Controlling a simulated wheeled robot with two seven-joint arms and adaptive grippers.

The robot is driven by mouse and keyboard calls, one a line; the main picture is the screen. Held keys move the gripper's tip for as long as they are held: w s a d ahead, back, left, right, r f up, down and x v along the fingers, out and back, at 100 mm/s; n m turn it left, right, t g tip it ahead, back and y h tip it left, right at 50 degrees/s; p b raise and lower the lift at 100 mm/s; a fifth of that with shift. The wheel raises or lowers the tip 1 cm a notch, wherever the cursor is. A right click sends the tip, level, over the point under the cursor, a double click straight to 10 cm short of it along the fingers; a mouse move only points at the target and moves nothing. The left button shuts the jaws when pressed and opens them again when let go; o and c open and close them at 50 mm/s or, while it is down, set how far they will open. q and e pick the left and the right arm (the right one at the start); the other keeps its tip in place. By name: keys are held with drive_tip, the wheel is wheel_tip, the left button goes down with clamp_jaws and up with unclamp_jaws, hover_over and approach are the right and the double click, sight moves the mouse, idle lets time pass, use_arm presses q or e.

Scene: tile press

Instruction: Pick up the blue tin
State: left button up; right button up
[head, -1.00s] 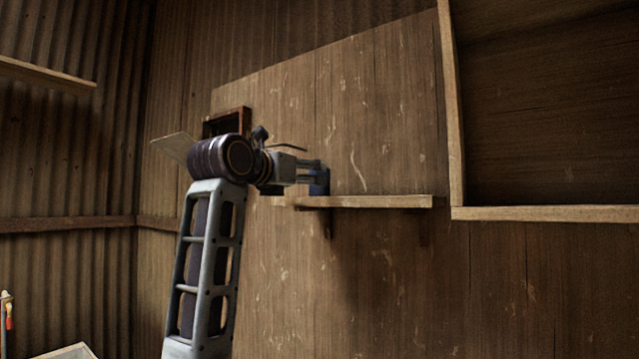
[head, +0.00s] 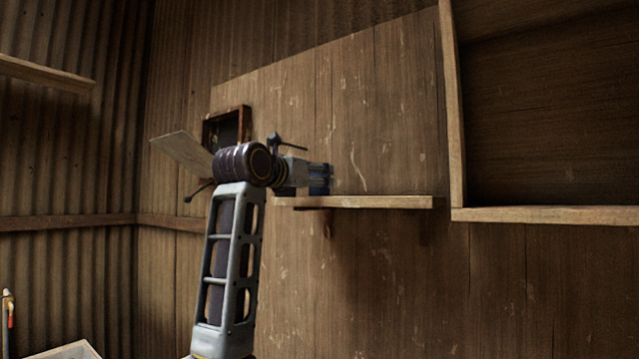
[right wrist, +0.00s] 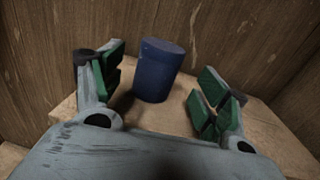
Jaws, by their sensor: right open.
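The blue tin (right wrist: 158,70) stands upright on a wooden shelf (right wrist: 168,118) in the right wrist view. My right gripper (right wrist: 160,92) is open, with its green-padded fingers on either side of the tin's line and clear gaps to both. The tin looks a little ahead of the fingertips, closer to the left finger. In the head view my right gripper (head: 322,178) is over the shelf (head: 365,202), and only patches of blue show around it, so the tin is mostly hidden there. My left gripper is not in view.
A wooden wall panel (head: 385,120) rises right behind the shelf. A small dark frame (head: 228,112) hangs left of my arm, and a large wooden-edged recess (head: 540,213) is at the right. The shelf's right part is bare.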

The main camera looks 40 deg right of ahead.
sight(315, 174)
drive_tip(key=x, duration=0.3)
drive_tip(key=shift+a+p, duration=0.1)
drive_tip(key=shift+p, duration=0.2)
drive_tip(key=shift+w+d, duration=0.2)
drive_tip(key=shift+d, duration=0.35)
drive_tip(key=c, duration=1.1)
drive_tip(key=shift+c, duration=0.8)
drive_tip(key=shift+r, duration=0.45)
wheel_tip(315, 174, up, 2)
wheel_tip(315, 174, up, 5)
drive_tip(key=shift+f, duration=0.1)
drive_tip(key=shift+r+p, duration=0.35)
drive_tip(key=shift+r, duration=0.8)
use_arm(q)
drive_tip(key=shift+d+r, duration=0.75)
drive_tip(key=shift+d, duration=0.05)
